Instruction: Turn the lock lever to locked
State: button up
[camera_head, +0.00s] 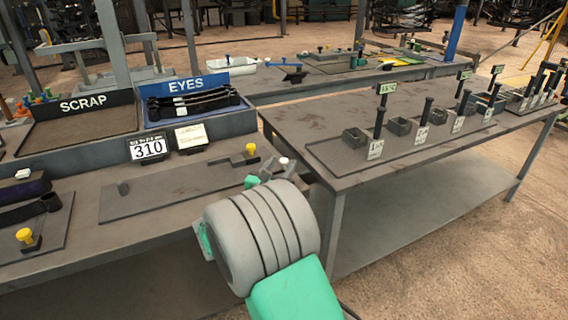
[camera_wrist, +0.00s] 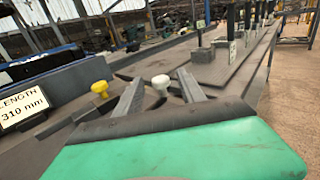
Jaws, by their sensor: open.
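A small dark lever with a yellow knob (camera_head: 251,149) stands at the back right of the near bench's plate; the yellow knob also shows in the wrist view (camera_wrist: 100,88), left of my fingers. A white knob (camera_head: 284,160) is close to my fingertips. In the wrist view the white knob (camera_wrist: 160,82) appears between the two fingers, apart from both; its depth is hard to judge. I cannot tell which knob belongs to the lock lever. My gripper (camera_head: 277,169) is open and empty at the bench's right end. My wrist hides what lies below the white knob.
A 310 mm sign (camera_head: 148,148) stands behind the plate (camera_head: 180,190). Behind are a SCRAP tray (camera_head: 80,130) and a blue EYES bin (camera_head: 190,87) holding dark strips. Another yellow knob (camera_head: 24,235) is at left. A second table (camera_head: 350,182) with upright posts stands to the right, across a gap.

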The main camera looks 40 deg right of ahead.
jog(key=shift+x, duration=1.35)
jog(key=shift+c, duration=0.6)
grip_shut()
